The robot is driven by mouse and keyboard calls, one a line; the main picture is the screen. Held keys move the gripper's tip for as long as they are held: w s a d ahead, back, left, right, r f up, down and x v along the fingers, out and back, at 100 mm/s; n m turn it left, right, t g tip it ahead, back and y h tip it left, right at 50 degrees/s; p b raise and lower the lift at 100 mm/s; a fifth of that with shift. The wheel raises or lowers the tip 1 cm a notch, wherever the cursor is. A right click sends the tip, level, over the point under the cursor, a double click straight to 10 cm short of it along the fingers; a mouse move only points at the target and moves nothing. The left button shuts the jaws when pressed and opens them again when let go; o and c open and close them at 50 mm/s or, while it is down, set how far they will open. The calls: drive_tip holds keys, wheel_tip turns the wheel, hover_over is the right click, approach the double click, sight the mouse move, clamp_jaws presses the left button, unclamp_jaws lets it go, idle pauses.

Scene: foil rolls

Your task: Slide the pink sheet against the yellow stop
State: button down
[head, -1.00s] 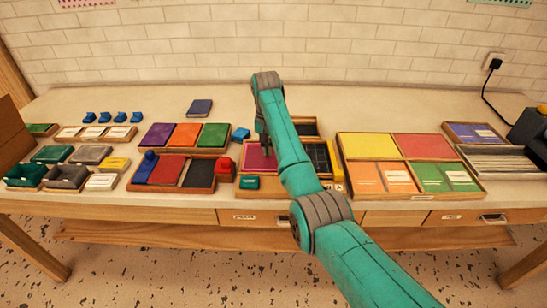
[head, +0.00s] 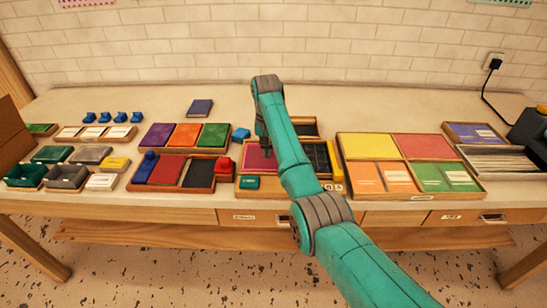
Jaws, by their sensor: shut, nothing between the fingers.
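The pink sheet (head: 254,160), a deep magenta, lies flat in the left part of a wooden tray (head: 272,186) at the middle of the table. My gripper (head: 266,152) points down over the right part of the sheet, small and dark in the head view. Its fingers are shut with nothing held. I cannot tell whether the tips touch the sheet. My arm hides the middle of the tray.
A green block (head: 249,182) sits at the tray's front left. A red block (head: 223,166) and a blue block (head: 240,134) stand close on the left. A tray of coloured sheets (head: 411,196) lies to the right. The table behind is mostly clear.

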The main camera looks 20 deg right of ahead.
drive_tip(key=shift+s+d+f, duration=0.1)
drive_tip(key=shift+d, duration=0.05)
drive_tip(key=shift+s+d, duration=0.25)
drive_tip(key=shift+d, duration=0.4)
drive_tip(key=shift+s+d, duration=0.2)
drive_tip(key=shift+d, duration=0.45)
drive_tip(key=shift+d, duration=0.1)
drive_tip(key=shift+d, duration=0.1)
drive_tip(key=shift+s+d, duration=0.25)
drive_tip(key=shift+d, duration=0.4)
drive_tip(key=shift+s+d, duration=0.2)
drive_tip(key=shift+d, duration=0.4)
drive_tip(key=shift+d, duration=0.2)
drive_tip(key=shift+s+d, duration=0.25)
drive_tip(key=shift+d, duration=0.35)
drive_tip(key=shift+s+d, duration=0.2)
drive_tip(key=shift+d, duration=0.4)
drive_tip(key=shift+d, duration=0.1)
